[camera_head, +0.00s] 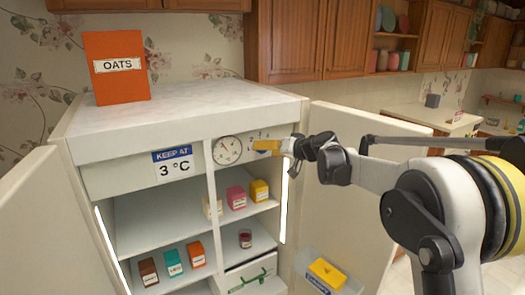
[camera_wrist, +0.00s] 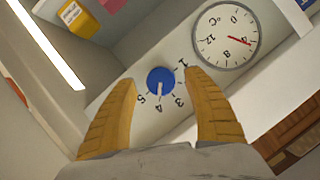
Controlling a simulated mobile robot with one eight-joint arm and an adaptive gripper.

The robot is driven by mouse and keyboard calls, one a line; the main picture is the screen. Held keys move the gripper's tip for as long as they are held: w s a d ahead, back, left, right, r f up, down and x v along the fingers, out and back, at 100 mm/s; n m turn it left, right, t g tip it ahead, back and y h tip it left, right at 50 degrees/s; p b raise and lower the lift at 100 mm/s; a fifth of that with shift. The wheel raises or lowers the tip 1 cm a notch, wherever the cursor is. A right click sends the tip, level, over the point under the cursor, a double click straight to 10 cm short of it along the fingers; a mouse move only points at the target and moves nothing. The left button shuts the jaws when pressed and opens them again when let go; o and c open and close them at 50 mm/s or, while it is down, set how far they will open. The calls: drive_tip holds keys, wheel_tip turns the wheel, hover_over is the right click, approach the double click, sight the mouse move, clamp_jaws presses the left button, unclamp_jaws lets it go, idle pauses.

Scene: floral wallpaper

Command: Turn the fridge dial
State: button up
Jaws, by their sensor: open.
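The blue fridge dial (camera_wrist: 160,79) sits on the panel amid printed numbers. Its white mark points toward the 4. In the head view the dial is mostly hidden by my gripper (camera_head: 268,145). In the wrist view my gripper (camera_wrist: 163,84) is open, its yellow fingers on either side of the dial. I cannot tell whether they touch it. A round thermometer gauge (camera_head: 227,150) is left of the dial; in the wrist view its face (camera_wrist: 224,32) has a red needle. A sign (camera_head: 173,162) reads "KEEP AT 3 °C". The fridge (camera_head: 190,118) stands open.
An orange OATS box (camera_head: 117,72) stands on the fridge top. Shelves below the panel hold small boxes and a jar (camera_head: 245,238). Open doors flank the fridge on the left (camera_head: 40,225) and right (camera_head: 330,140). The right door holds a bin with a yellow item (camera_head: 326,272).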

drive_tip(key=v, duration=0.9)
drive_tip(key=shift+s, duration=0.2)
drive_tip(key=shift+d, duration=0.15)
drive_tip(key=s+d+f+m+g+h+b, duration=0.1)
drive_tip(key=s+d+f+h+b, duration=0.2)
drive_tip(key=s+f+b, duration=0.8)
drive_tip(key=s+d+f+m+g+h+b, duration=0.1)
drive_tip(key=s+d+f+h+b, duration=0.2)
drive_tip(key=s+d+f+b, duration=0.5)
drive_tip(key=s+d+f+h+b, duration=0.4)
drive_tip(key=s+f+b, duration=1)
drive_tip(key=s+f, duration=0.9)
wheel_tip(320, 180, down, 4)
drive_tip(key=shift+s+d+r+m+g, duration=0.15)
drive_tip(key=shift+s+d+m+g, duration=0.25)
drive_tip(key=shift+d, duration=0.75)
idle(1.2)
